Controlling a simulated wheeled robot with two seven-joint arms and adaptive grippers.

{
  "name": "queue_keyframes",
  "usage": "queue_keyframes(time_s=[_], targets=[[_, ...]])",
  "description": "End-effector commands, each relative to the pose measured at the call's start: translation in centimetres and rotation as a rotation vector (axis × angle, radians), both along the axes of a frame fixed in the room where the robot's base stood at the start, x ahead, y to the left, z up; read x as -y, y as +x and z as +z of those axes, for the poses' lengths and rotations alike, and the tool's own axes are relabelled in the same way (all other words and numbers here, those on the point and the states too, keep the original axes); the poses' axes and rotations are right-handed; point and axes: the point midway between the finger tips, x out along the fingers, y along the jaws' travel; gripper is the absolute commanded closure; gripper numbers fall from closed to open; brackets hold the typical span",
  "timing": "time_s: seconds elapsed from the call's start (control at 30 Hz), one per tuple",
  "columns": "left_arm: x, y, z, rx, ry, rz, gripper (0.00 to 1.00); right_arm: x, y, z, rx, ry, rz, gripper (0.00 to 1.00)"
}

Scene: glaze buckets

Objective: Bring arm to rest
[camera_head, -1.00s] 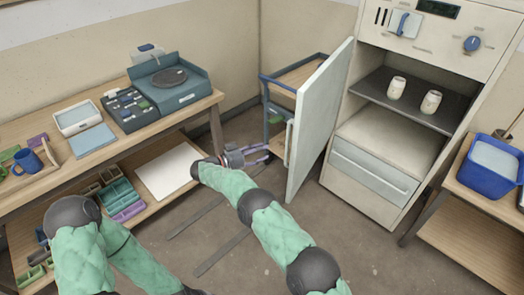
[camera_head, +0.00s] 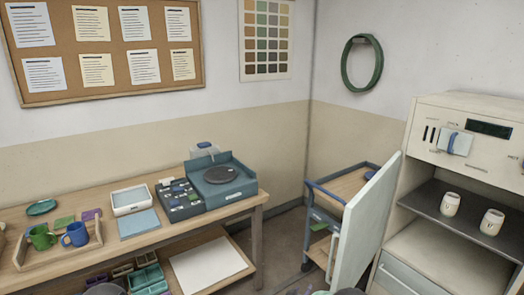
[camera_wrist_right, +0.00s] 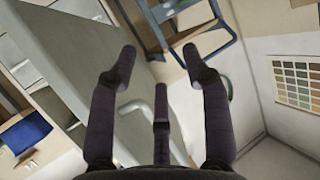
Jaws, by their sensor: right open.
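My right gripper (camera_wrist_right: 160,62) shows in the right wrist view with its dark fingers spread apart and nothing between them. The open grey door of the cabinet is beside it on the left of that view, and the blue-framed cart (camera_wrist_right: 195,35) is beyond the fingertips. In the head view only small dark and green parts of my arms show at the bottom edge. My left gripper is outside the views.
The cabinet door (camera_head: 364,225) stands open beside the cart (camera_head: 340,190). Two pale cups (camera_head: 450,204) (camera_head: 492,222) stand on the cabinet's dark shelf (camera_head: 432,202). On the left, a wooden table (camera_head: 150,245) carries mugs, trays and a blue-grey turntable device (camera_head: 222,182).

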Motion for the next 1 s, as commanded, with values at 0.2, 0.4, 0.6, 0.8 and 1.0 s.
queue_keyframes(time_s=[0.2, 0.4, 0.6, 0.8, 1.0], targets=[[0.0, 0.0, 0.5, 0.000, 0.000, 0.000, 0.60, -1.6, -10.0, -7.4, -0.298, 0.221, 0.202, 0.52], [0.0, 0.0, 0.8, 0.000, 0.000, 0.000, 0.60, -3.8, -22.4, -10.9, -0.596, 0.428, 0.321, 0.52], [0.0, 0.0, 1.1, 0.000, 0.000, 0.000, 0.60, -5.5, -34.5, -11.0, -0.866, 0.596, 0.383, 0.52], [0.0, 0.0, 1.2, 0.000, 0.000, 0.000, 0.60, -6.4, -41.9, -9.7, -1.028, 0.687, 0.406, 0.52], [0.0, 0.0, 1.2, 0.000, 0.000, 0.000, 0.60, -6.6, -43.6, -9.3, -1.069, 0.708, 0.412, 0.52]])
